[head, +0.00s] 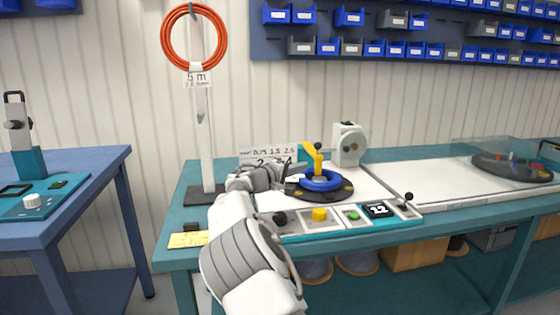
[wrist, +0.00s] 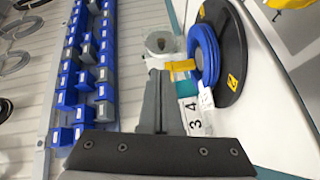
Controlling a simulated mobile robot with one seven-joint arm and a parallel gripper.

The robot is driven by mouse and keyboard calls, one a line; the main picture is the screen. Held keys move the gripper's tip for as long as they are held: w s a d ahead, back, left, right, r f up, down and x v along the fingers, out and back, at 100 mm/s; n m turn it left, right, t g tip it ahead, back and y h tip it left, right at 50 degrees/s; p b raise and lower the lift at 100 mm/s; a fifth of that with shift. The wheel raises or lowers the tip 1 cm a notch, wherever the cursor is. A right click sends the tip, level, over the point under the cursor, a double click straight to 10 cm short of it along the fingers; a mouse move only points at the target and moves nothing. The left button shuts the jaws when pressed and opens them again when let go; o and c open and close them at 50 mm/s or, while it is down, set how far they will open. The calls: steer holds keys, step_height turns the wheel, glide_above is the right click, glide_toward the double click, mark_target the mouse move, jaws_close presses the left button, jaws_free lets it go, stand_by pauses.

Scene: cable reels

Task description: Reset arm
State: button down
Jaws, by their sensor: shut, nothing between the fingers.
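My gripper (head: 298,170) is shut and empty in the head view, held above the teal workbench, just left of the blue cable coil. In the wrist view the gripper's fingers (wrist: 160,100) are together with nothing between them.
An orange cable coil (head: 194,38) hangs on a tall stand (head: 205,130) at the left of the bench. A control panel (head: 340,222) with a yellow button and a "12" display lies along the front. A grey-white device (head: 348,145) stands behind the turntable. Blue bins line the wall.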

steer(key=s+d+r+m+g+y, duration=0.1)
steer(key=s+d+m+g, duration=0.1)
steer(key=s+d, duration=0.35)
steer(key=s+d+r+m+g+y, duration=0.1)
steer(key=s+d+m+g, duration=0.15)
steer(key=d, duration=0.55)
steer(key=s+d+m+g+y, duration=0.2)
steer(key=s+d+y, duration=0.15)
steer(key=s, duration=0.85)
steer(key=s+a+f+y, duration=0.1)
steer(key=s+a+y, duration=0.15)
steer(key=s, duration=0.85)
steer(key=s+a+f+y, duration=0.2)
steer(key=s+a, duration=0.2)
steer(key=s, duration=0.7)
steer(key=s+a+f+y, duration=0.1)
steer(key=s+a+y, duration=0.15)
steer(key=s, duration=0.95)
step_height(320, 180, up, 22)
steer(key=p, duration=2.3)
steer(key=shift+w+h, duration=0.35)
steer(key=shift+d+f, duration=0.1)
steer(key=shift+d, duration=0.05)
